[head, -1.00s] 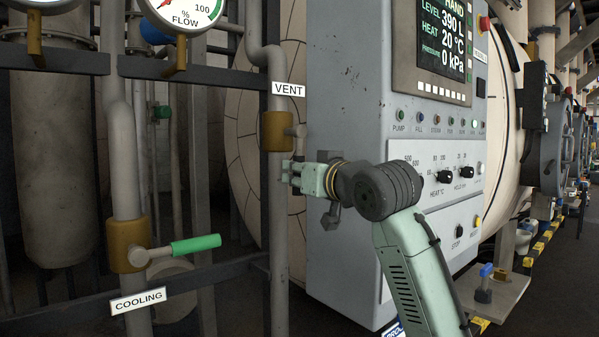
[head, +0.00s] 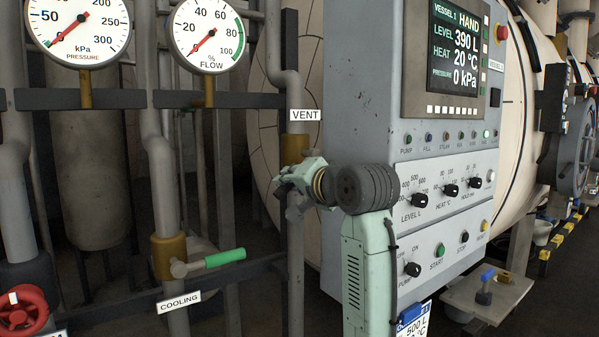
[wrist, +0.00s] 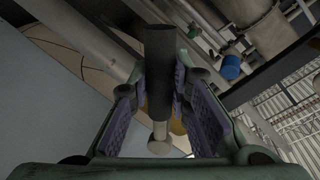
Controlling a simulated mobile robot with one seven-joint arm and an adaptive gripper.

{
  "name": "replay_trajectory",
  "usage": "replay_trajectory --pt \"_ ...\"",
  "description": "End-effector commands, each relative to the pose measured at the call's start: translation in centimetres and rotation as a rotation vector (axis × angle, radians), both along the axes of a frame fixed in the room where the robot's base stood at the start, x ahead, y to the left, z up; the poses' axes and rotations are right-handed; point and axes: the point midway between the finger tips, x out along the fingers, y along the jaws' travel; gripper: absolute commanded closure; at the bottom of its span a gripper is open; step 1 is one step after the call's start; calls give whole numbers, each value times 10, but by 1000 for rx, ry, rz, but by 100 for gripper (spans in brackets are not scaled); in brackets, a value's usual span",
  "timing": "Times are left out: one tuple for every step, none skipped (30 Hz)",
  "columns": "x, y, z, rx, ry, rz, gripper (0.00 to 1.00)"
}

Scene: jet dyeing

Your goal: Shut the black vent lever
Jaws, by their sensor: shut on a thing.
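The black vent lever (wrist: 159,75) shows in the wrist view as a dark round grip on a pale metal stem, lying between the two fingers of my gripper (wrist: 155,95). The fingers are shut on it. In the head view my gripper (head: 284,184) is at the brass vent valve (head: 294,150), just below the white VENT label (head: 305,115). There my gripper hides the lever and part of the valve, so I cannot tell the lever's angle on the pipe from that view.
The grey control cabinet (head: 365,110) stands close on the right. The green-handled cooling valve lever (head: 225,257) is at lower left. Pressure (head: 80,25) and flow (head: 207,35) gauges hang above on a dark rail. A red handwheel (head: 22,312) is at the lower left corner.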

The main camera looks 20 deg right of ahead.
Motion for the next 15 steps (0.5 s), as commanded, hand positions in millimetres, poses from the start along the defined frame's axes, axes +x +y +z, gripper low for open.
replay_trajectory --pt "-1 4 9 45 18 6 100" --pt "-1 6 11 73 27 6 100" --pt "-2 7 13 108 41 5 100" --pt "-3 8 15 135 49 5 100" --pt "-3 9 17 160 60 5 100" --pt "-4 10 20 197 72 4 100" --pt "-4 12 22 223 82 5 100" --pt "-4 12 24 249 92 5 100" --pt "-4 13 27 283 104 5 100" --pt "-4 14 29 308 113 5 100" --pt "-5 14 30 333 122 3 100" --pt "-5 15 33 364 134 4 100" --pt "-5 16 34 387 142 4 100" --pt "-5 16 36 410 150 4 100" --pt "-6 16 38 437 160 3 100"
